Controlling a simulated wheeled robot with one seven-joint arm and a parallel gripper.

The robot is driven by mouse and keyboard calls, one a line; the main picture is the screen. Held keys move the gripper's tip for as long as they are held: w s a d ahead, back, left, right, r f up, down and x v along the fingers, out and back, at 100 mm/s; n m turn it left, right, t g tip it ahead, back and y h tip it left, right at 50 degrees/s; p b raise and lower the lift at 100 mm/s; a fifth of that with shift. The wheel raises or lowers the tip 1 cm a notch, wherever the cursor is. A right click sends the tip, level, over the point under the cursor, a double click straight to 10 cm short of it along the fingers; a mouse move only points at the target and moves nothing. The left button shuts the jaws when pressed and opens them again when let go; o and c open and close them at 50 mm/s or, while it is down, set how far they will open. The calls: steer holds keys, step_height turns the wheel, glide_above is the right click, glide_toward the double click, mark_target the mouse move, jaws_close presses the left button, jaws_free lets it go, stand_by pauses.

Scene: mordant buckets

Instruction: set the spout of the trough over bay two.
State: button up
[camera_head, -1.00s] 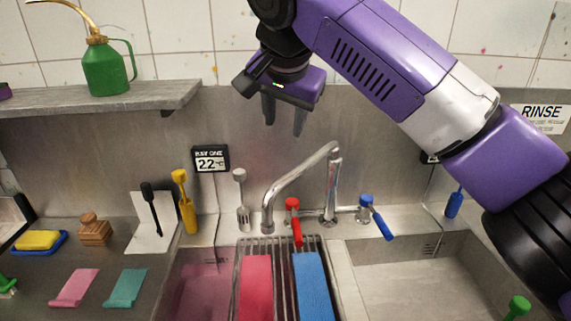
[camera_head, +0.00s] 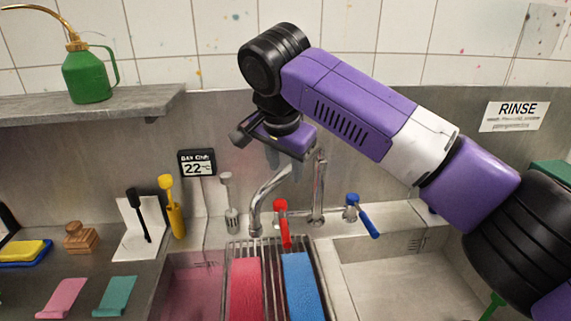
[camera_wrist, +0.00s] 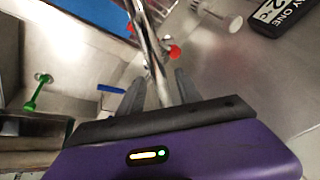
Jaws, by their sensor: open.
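The chrome spout (camera_head: 270,192) rises from its upright post (camera_head: 319,195) at the back of the trough and arches to the left. Its mouth hangs at the back edge of the rack beside the left basin, the bay one side. My gripper (camera_head: 286,162) is open and points down just above the spout's arch. In the wrist view the spout (camera_wrist: 152,50) runs between the two open fingers (camera_wrist: 160,80). I cannot tell whether they touch it.
A red lever (camera_head: 283,220) and a blue lever (camera_head: 365,215) flank the post. A rack with a red cloth (camera_head: 245,290) and a blue cloth (camera_head: 303,285) stands between the basins.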

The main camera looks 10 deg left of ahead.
steer(key=shift+f, duration=0.1)
steer(key=shift+c, duration=0.3)
jaws_close()
stand_by(1.1)
